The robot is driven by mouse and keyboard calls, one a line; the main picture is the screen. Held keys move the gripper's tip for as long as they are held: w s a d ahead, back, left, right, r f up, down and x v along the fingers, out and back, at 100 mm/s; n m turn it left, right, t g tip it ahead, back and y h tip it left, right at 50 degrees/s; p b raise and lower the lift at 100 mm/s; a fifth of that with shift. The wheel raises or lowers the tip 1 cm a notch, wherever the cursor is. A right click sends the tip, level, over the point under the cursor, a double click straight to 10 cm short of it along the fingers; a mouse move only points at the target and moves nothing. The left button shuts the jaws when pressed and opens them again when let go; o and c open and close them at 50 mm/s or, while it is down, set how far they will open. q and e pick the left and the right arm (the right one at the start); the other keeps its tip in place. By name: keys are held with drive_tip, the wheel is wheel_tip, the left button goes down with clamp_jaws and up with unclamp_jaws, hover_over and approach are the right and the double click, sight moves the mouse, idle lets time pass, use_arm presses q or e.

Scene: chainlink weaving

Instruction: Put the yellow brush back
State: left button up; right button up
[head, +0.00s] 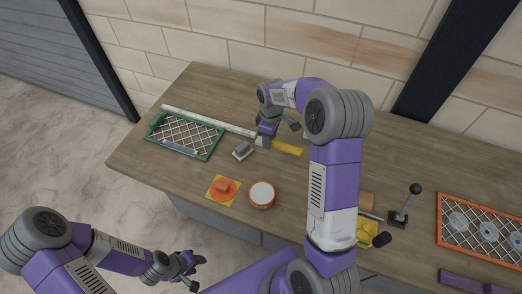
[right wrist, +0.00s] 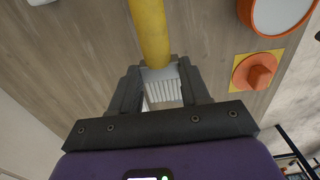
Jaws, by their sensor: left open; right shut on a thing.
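The yellow brush (head: 287,148) is at the back middle of the table, its yellow handle pointing right in the head view. My right gripper (head: 264,140) is shut on it at its left end. In the right wrist view, the yellow handle (right wrist: 150,32) runs up from between the fingers of the right gripper (right wrist: 162,85), and a pale, ridged head lies between them. Whether the brush touches the table is unclear. My left gripper (head: 190,272) is open and empty, off the table's front edge.
A green-framed mesh (head: 186,132) lies left, with a white strip (head: 205,119) behind it. A grey block (head: 242,150), an orange knob on a yellow square (head: 222,188) and an orange-rimmed round tub (head: 262,193) stand nearby. A lever (head: 404,207) and an orange-framed mesh (head: 485,231) are right.

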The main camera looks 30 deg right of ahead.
sight(269, 157)
wheel_tip(269, 157, down, 4)
drive_tip(key=shift+w, duration=0.1)
wheel_tip(269, 157, down, 4)
drive_tip(key=shift+f+b, duration=0.1)
drive_tip(key=shift+b, duration=0.2)
drive_tip(key=shift+f, duration=0.2)
drive_tip(key=shift+c, duration=0.4)
drive_tip(key=o, duration=1.1)
drive_tip(key=shift+o, duration=0.2)
drive_tip(key=shift+f, duration=0.15)
drive_tip(key=r, duration=0.5)
drive_tip(key=a+r, duration=0.1)
drive_tip(key=r, duration=0.1)
drive_tip(key=shift+w+r, duration=0.15)
drive_tip(key=shift+r, duration=0.15)
drive_tip(key=shift+p, duration=0.3)
